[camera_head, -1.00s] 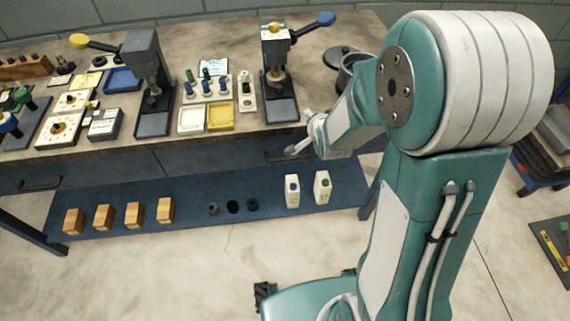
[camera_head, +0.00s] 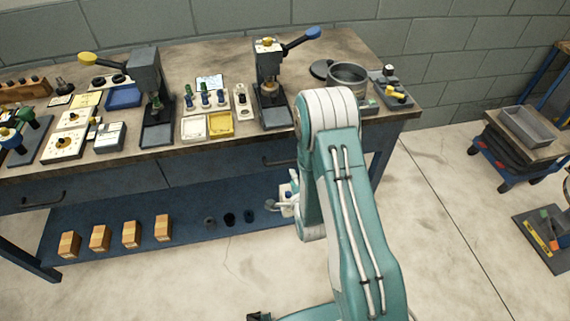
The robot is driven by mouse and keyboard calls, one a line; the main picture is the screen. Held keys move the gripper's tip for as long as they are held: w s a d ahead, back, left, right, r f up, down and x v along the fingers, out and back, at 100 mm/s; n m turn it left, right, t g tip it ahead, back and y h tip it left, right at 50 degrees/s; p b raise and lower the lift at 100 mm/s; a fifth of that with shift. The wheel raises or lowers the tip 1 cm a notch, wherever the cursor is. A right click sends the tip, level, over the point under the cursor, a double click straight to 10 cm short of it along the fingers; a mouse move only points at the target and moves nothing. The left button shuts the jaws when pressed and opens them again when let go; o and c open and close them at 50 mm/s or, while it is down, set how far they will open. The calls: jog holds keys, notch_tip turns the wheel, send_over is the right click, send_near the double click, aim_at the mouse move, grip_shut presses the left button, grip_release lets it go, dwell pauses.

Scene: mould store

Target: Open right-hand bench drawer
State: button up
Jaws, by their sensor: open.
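The right-hand bench drawer (camera_head: 215,168) is a dark blue-grey front under the worktop, and it looks shut, flush with the bench. Its dark bar handle (camera_head: 277,161) shows just left of my arm, and my arm covers the part to the right. My gripper (camera_head: 272,205) is below and close to the handle in the picture, in front of the lower shelf. It is open and not on the handle. My own wrist hides much of it.
The left drawer has its own handle (camera_head: 42,198). The worktop (camera_head: 200,60) carries presses, trays and a pot (camera_head: 348,75). Several small boxes (camera_head: 131,234) stand on the blue lower shelf (camera_head: 185,205). A wheeled trolley (camera_head: 515,150) stands at right; the floor between is clear.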

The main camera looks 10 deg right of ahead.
aim_at(287, 162)
jog(key=x, duration=0.9)
jog(key=shift+w+a, duration=0.1)
jog(key=shift+w, duration=0.15)
jog(key=shift+d, duration=0.2)
jog(key=shift+c, duration=0.3)
grip_shut()
